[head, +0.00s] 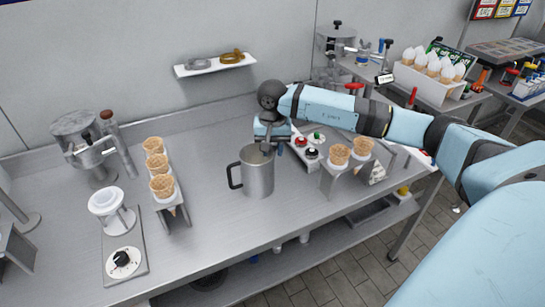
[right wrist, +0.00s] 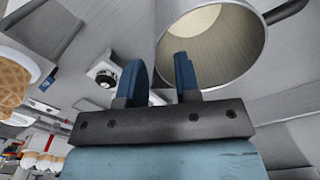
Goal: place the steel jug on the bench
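The steel jug (head: 258,175) stands upright on the steel bench (head: 215,225) near the middle of the head view, its handle to the left. My right gripper (head: 270,143) is just above and behind the jug's rim. In the right wrist view the jug (right wrist: 225,65) opens toward the camera, with a pale inside. The fingers of the right gripper (right wrist: 160,80) are spread apart; one overlaps the jug's opening and the other lies outside its rim. Nothing is seen clamped between them. My left gripper is out of view.
A stand with several cones (head: 160,175) is left of the jug, beside a scale (head: 123,258). A cone holder (head: 340,180) stands to the right, with small containers (head: 312,152) behind it. A wall shelf (head: 215,65) is above. Bench surface around the jug's left is clear.

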